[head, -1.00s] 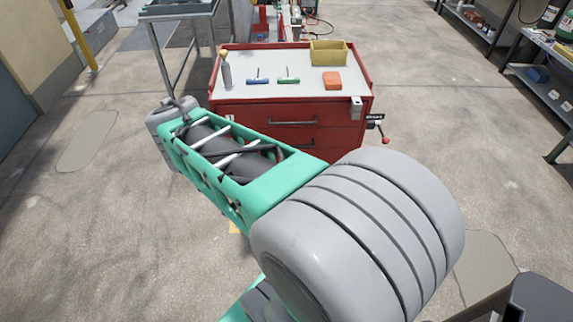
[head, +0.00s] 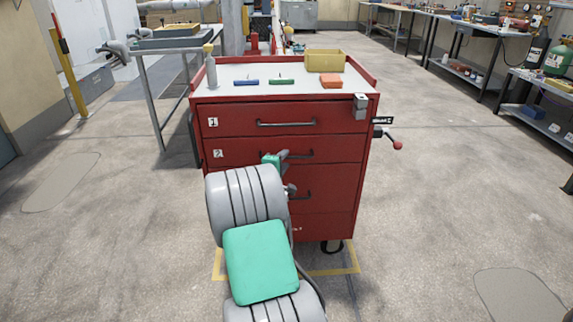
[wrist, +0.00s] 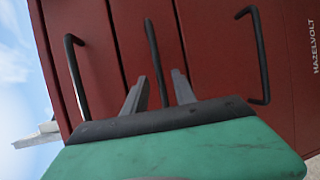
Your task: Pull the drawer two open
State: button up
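The red cabinet has drawer two (head: 243,151) below drawer one, marked with a "2" label, and it looks shut. Its dark bar handle (head: 304,155) is partly hidden behind my gripper (head: 287,156) in the head view. In the wrist view, which is turned sideways, the middle handle (wrist: 152,55) is drawer two's. My gripper (wrist: 158,86) there is open, with its two grey fingers apart and pointing at that handle. The handle lies between the fingers in the picture. I cannot tell whether they reach around it or touch it.
Drawer one's handle (head: 287,123) is above and a lower handle (head: 303,195) below. The cabinet top (head: 300,72) holds a bottle, two small tools, a yellow bin (head: 324,61) and an orange block. A red-knobbed lever (head: 396,145) sticks out right. The floor around is open.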

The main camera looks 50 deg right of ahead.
jog(key=shift+x, duration=1.45)
jog(key=shift+c, duration=0.5)
grip_shut()
